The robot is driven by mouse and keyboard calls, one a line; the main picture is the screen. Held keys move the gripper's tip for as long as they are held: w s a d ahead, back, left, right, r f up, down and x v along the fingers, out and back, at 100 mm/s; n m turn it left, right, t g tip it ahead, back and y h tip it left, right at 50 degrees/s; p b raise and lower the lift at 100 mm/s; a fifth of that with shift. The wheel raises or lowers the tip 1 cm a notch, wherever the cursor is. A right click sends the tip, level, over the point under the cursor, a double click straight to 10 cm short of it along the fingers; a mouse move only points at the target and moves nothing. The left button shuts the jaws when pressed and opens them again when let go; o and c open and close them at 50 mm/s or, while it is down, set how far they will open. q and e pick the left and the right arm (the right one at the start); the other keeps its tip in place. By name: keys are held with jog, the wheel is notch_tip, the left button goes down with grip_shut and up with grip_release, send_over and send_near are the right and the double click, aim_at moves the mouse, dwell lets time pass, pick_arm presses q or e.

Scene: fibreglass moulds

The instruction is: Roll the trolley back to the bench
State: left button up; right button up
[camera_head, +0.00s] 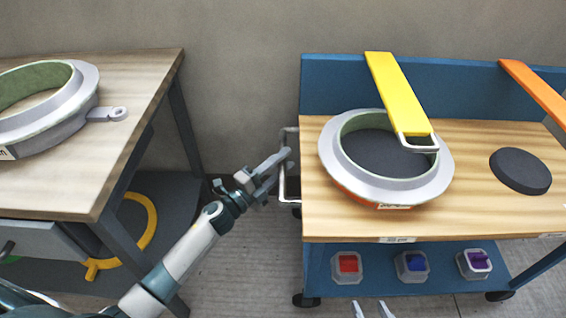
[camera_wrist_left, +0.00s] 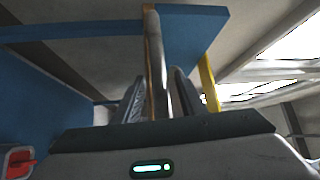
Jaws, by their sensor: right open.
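The trolley (camera_head: 470,215) stands at the right in the head view, with a wooden top, blue back panel and lower shelf, and dark castors. Its pale metal handle (camera_head: 292,190) sticks out on its left side. The bench (camera_head: 135,85) is at the left, with a floor gap between it and the trolley. My left gripper (camera_head: 281,166) is at the handle; in the left wrist view the handle bar (camera_wrist_left: 157,60) runs between its fingers, which look closed on it. My right gripper (camera_head: 374,309) is open and empty at the bottom edge, in front of the trolley.
Another ring mould (camera_head: 75,115) lies on the bench.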

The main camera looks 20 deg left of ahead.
pick_arm(q)
grip_shut()
jog(key=s+a, duration=0.2)
jog(key=a, duration=0.6)
jog(key=shift+s+a, duration=0.25)
jog(key=shift+s, duration=0.1)
jog(key=shift+c, duration=0.5)
grip_release()
jog(key=shift+o, duration=0.5)
pick_arm(e)
jog(key=shift+w+a+r, duration=0.15)
jog(key=shift+w+r, duration=0.05)
jog(key=shift+r, duration=0.15)
pick_arm(q)
jog(key=shift+w+d, duration=0.1)
jog(key=shift+d, duration=0.05)
